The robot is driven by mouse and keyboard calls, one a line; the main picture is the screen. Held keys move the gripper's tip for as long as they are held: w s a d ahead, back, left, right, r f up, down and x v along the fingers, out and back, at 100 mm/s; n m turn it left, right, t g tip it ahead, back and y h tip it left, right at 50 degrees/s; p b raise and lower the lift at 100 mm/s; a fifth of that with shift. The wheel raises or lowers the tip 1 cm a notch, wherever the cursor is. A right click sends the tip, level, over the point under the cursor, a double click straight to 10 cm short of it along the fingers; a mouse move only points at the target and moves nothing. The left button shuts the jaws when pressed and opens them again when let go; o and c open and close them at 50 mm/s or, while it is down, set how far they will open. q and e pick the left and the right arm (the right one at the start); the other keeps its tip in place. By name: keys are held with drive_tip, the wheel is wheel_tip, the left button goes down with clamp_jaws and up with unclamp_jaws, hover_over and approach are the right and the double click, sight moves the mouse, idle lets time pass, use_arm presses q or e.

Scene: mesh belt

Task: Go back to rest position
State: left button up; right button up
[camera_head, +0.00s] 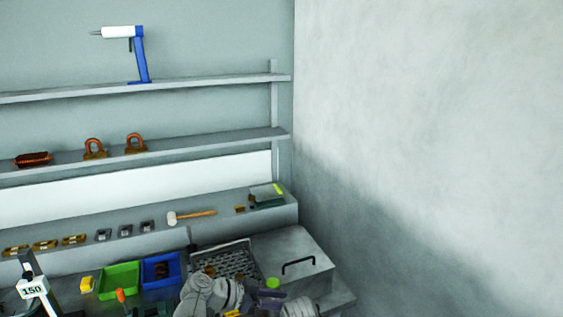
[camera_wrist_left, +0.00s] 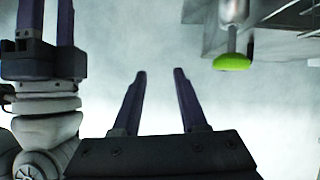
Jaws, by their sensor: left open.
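My left gripper (camera_wrist_left: 160,76) shows in the left wrist view with its two dark fingers apart and nothing between them. My right gripper (camera_wrist_left: 47,15) shows at the upper left of that view, its two dark fingers apart with a gap between them; their tips are cut off by the top edge. In the head view my grey arms and a dark gripper part (camera_head: 265,298) crowd the bottom edge in front of the bench, so which fingers belong to which arm is hard to tell there.
The mesh belt (camera_head: 222,262), blue bin (camera_head: 146,270), green bin (camera_head: 119,291) and grey lidded box (camera_head: 312,252) stand close to my arms. A green round-ended thing (camera_wrist_left: 232,62) hangs near my left fingers in the wrist view. Shelves (camera_head: 205,83) line the wall; the right wall is bare.

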use_arm(q)
drive_tip(key=s+a+f+n+g+y, duration=0.2)
drive_tip(key=s+f+n+y, duration=0.2)
drive_tip(key=s+f+y, duration=0.2)
drive_tip(key=s+a+f+n+g+y, duration=0.2)
drive_tip(key=s+a+f+n+y, duration=0.1)
drive_tip(key=s+f+n+y, duration=0.1)
drive_tip(key=s+f+y, duration=0.1)
drive_tip(key=s+y, duration=0.1)
drive_tip(key=y, duration=0.1)
drive_tip(key=shift+s+a+f+n+g, duration=0.3)
drive_tip(key=shift+s+f+n, duration=0.1)
idle(0.5)
